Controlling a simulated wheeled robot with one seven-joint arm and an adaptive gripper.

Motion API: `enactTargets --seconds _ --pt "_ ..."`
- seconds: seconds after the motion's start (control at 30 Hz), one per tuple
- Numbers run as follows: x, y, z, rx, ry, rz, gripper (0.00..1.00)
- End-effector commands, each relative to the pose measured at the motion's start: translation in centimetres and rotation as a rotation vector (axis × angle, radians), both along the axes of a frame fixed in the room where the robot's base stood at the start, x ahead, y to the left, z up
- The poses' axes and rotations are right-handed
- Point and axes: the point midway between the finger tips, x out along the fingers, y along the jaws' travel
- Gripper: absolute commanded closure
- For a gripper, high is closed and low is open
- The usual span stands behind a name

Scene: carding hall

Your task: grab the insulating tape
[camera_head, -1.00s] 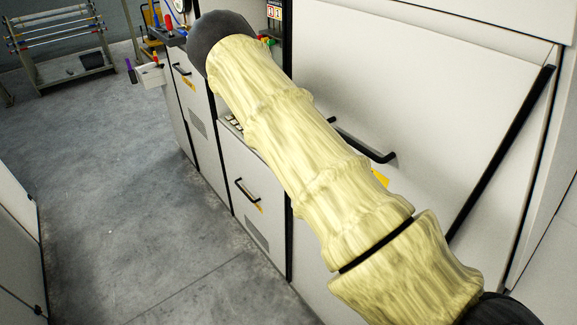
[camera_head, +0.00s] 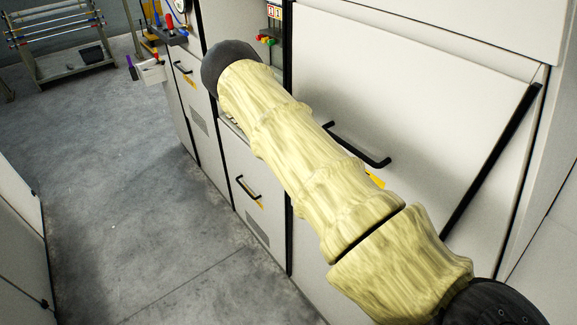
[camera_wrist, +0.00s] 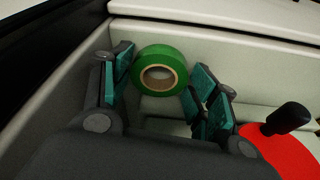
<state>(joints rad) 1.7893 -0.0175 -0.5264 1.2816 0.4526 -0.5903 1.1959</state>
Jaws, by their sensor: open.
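The insulating tape (camera_wrist: 146,57) is a green roll with a brown cardboard core, seen in the wrist view. It rests at the corner of a pale ledge, near a light wall. My gripper (camera_wrist: 160,82) is open, with its teal-padded fingers on the left and right of the roll. The roll appears between and beyond the fingertips; I cannot tell whether either finger touches it. In the head view my gripper and the tape are hidden behind my sleeved arm.
A red disc with a black knob (camera_wrist: 289,119) sits close to the right finger. In the head view, white cabinets (camera_head: 420,110) with black handles (camera_head: 357,146) stand along the right. A rack (camera_head: 60,45) stands at the back left. Grey floor (camera_head: 110,190) is clear at left.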

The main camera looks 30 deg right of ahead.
Motion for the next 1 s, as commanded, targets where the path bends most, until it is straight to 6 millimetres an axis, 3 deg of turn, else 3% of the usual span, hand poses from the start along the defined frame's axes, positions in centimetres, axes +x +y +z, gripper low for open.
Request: enactTargets --seconds 0.07,0.17,0.2,0.77,1.0 --pt "0.0 0.0 0.0 0.0 0.0 0.0 0.44" --pt "0.0 0.0 0.0 0.0 0.0 0.0 0.62" --pt "0.0 0.0 0.0 0.0 0.0 0.0 0.64" --pt "-0.1 0.3 0.4 0.0 0.001 0.0 0.65" --pt "0.1 0.4 3.6 0.0 -0.002 0.001 0.65"
